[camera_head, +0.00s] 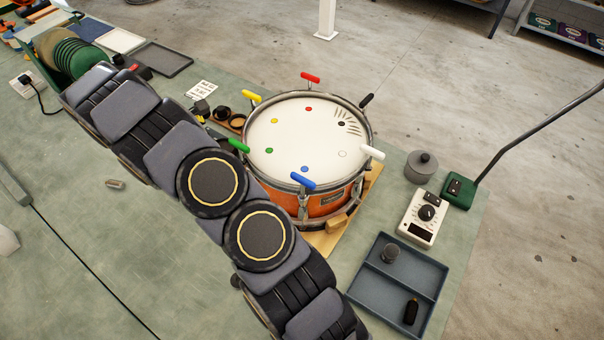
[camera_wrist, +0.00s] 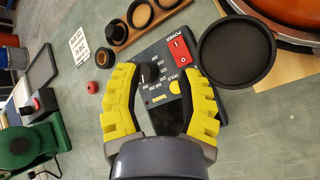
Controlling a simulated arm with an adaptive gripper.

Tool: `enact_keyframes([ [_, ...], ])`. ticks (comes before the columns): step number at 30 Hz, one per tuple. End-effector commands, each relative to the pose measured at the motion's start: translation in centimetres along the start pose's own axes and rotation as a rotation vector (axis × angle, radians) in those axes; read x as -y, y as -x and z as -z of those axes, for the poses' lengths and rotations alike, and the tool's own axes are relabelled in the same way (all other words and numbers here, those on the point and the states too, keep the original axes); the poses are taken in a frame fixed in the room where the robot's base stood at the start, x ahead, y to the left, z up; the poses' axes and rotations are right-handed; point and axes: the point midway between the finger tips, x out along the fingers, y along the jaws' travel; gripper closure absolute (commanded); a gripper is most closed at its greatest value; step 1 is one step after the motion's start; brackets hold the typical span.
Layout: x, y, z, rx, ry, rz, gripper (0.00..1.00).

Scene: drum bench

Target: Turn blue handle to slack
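The blue handle (camera_head: 303,180) sits on the near rim of the orange drum (camera_head: 330,202), on top of a metal tension rod. It lies slanted, its left end toward the back. Its marker is a blue dot on the white drumhead. My gripper (camera_wrist: 158,72) has yellow fingers spread apart with nothing between them. It hangs over a dark device with a dial and a red power switch (camera_wrist: 180,48), away from the blue handle. The blue handle is outside the wrist view, where only the drum's orange edge (camera_wrist: 285,14) shows. My arm hides the gripper in the head view.
Green (camera_head: 239,145), yellow (camera_head: 251,96), red (camera_head: 310,77), black (camera_head: 367,100) and white (camera_head: 372,152) handles ring the drum. A black disc (camera_wrist: 237,50) is beside my gripper.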

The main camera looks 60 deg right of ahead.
Motion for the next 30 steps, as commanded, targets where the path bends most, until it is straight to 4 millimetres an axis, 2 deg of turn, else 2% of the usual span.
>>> enact_keyframes([
  [5,-1.6,2.2,-1.5,-0.001,-0.004,-0.002,0.59],
  [11,-4.3,5.9,-4.2,0.000,-0.005,-0.003,0.59],
  [23,-10.9,14.9,-10.7,-0.002,-0.007,-0.005,0.59],
  [30,-8.9,13.8,-14.2,0.010,-0.327,0.087,0.59],
])
